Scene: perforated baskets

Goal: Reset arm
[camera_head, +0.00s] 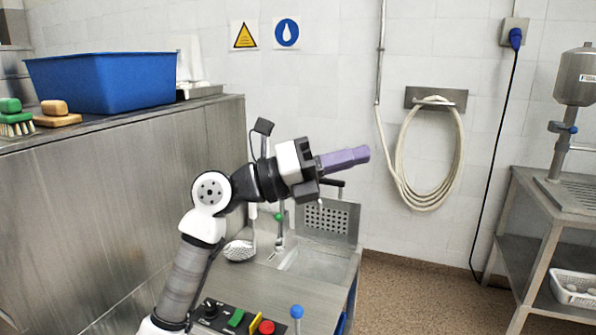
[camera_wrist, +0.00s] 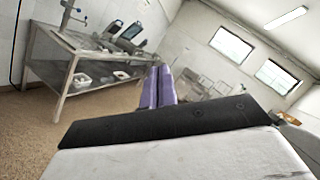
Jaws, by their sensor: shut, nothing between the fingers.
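My gripper (camera_head: 364,154) has purple fingers and is raised in the middle of the head view, pointing right. The fingers lie together with nothing between them. The arm rises from the lower left, bends at a white elbow joint and reaches out above the metal sink counter (camera_head: 262,283). In the wrist view the two purple fingers (camera_wrist: 159,70) stand side by side, touching, with the room beyond them.
A blue tub (camera_head: 103,82) stands on the tall steel cabinet (camera_head: 105,215) at left. A coiled hose (camera_head: 408,160) hangs on the wall. A steel table (camera_head: 545,215) stands at right. Air around my gripper is clear.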

